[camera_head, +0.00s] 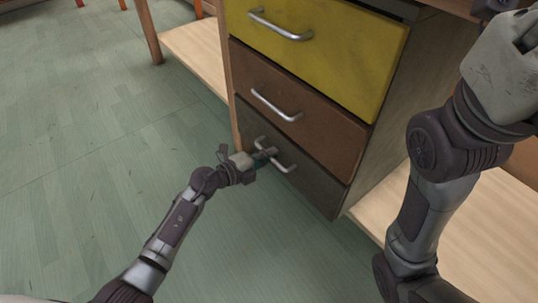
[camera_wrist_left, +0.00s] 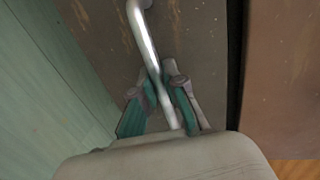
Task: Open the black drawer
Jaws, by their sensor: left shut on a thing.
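The black drawer (camera_head: 318,185) is the lowest of three drawers in the cabinet, a dark worn front with a silver bar handle (camera_head: 287,167). My left gripper (camera_head: 270,154) is at this handle in the head view. In the left wrist view, the fingers of my left gripper (camera_wrist_left: 167,88) are shut around the silver handle (camera_wrist_left: 144,38), and the dark drawer front (camera_wrist_left: 195,40) lies behind it. The drawer front looks about level with the one above in the head view. Part of the handle is hidden by the gripper. My right arm is at the right, its fingertips out of sight.
Above are a brown drawer (camera_head: 300,115) and a yellow drawer (camera_head: 330,45), both with silver handles and both shut. Pale wooden boards (camera_head: 455,225) extend beside the cabinet. The green plank floor (camera_head: 80,150) in front and to the left is clear.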

